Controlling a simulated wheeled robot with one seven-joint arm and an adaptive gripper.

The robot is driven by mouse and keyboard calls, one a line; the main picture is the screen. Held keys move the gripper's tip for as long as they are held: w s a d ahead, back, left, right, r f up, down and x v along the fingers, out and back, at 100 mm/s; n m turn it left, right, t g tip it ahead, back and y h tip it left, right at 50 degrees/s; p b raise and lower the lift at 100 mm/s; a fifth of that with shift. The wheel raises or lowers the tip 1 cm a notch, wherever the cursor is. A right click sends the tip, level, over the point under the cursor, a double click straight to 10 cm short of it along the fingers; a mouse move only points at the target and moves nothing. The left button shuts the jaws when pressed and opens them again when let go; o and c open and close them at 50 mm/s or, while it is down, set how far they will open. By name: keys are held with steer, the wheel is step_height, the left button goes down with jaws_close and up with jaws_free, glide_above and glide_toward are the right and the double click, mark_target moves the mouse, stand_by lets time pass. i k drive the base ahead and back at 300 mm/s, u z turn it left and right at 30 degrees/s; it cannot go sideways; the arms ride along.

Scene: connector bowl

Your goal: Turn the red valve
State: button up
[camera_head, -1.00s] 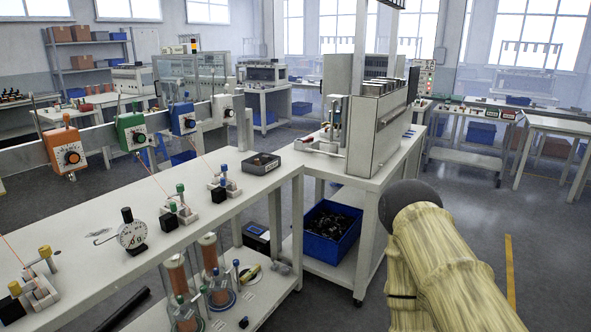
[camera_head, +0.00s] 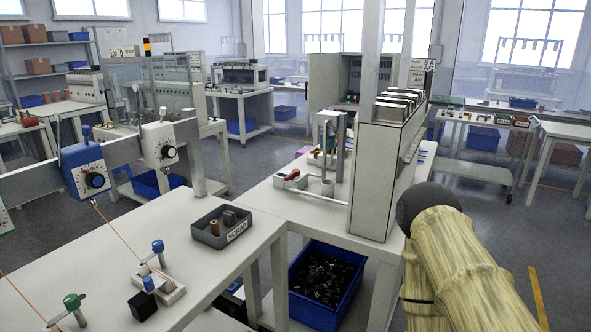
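A small red part (camera_head: 292,175) sits on a low grey fitting on the second white bench, at the left foot of the tall grey-white machine (camera_head: 385,180). It could be the red valve, but it is too small here to be sure of its shape. A grey upright fixture (camera_head: 330,145) stands just behind and to the right of it. My arm, with a yellowish, ribbed cover and a dark rounded part, fills the lower right. My gripper does not show.
The near bench (camera_head: 150,235) holds a grey scrap tray (camera_head: 222,228) and small clamps with blue and green knobs. A blue bin (camera_head: 322,285) of dark parts sits below the second bench. Open floor (camera_head: 500,250) lies to the right.

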mark_target(296, 172)
steer(key=k, duration=0.4)
steer(key=z, duration=2.05)
steer(key=i, duration=1.4)
steer(key=u, duration=3.3)
steer(key=i, duration=1.7)
